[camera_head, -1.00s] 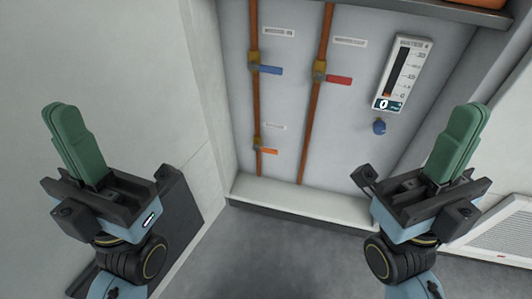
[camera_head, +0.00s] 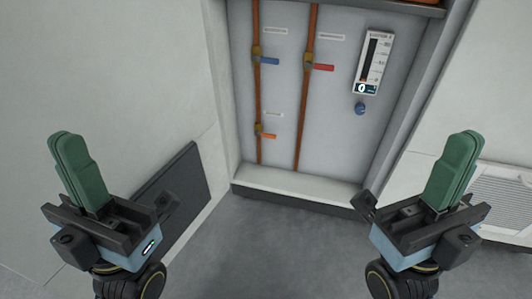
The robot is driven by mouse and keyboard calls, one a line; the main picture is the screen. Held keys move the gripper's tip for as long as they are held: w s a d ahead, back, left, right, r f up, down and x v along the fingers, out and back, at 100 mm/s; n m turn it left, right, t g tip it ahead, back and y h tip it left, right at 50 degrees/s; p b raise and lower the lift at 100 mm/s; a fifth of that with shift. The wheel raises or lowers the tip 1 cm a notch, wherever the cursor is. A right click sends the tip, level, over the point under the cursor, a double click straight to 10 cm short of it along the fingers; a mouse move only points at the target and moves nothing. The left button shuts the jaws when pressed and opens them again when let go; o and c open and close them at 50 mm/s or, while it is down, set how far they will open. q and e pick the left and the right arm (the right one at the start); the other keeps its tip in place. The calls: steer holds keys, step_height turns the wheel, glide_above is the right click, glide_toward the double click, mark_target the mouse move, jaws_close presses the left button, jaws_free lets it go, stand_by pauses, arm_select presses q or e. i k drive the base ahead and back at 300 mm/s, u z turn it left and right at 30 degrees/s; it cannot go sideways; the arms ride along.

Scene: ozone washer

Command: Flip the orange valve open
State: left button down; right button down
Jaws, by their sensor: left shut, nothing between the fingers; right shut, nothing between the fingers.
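The orange valve handle (camera_head: 268,136) sits low on the left copper pipe, pointing right from its brass body. It is small in the head view. My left gripper (camera_head: 66,138) has green fingers, is shut and empty, and is well to the left of the valve, close to the camera. My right gripper (camera_head: 468,137) is shut and empty, well to the right of the valve. Neither gripper touches anything on the panel.
A blue valve handle (camera_head: 269,61) is higher on the left pipe. A red valve handle (camera_head: 323,68) is on the right pipe (camera_head: 303,120). A gauge (camera_head: 373,62) and a blue knob (camera_head: 360,108) are to the right. A white ledge (camera_head: 300,186) runs below the panel. The grey floor (camera_head: 270,245) is clear in front.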

mark_target(257, 133)
steer(key=z, duration=0.15)
steer(key=i, duration=1.05)
steer(key=z, duration=0.3)
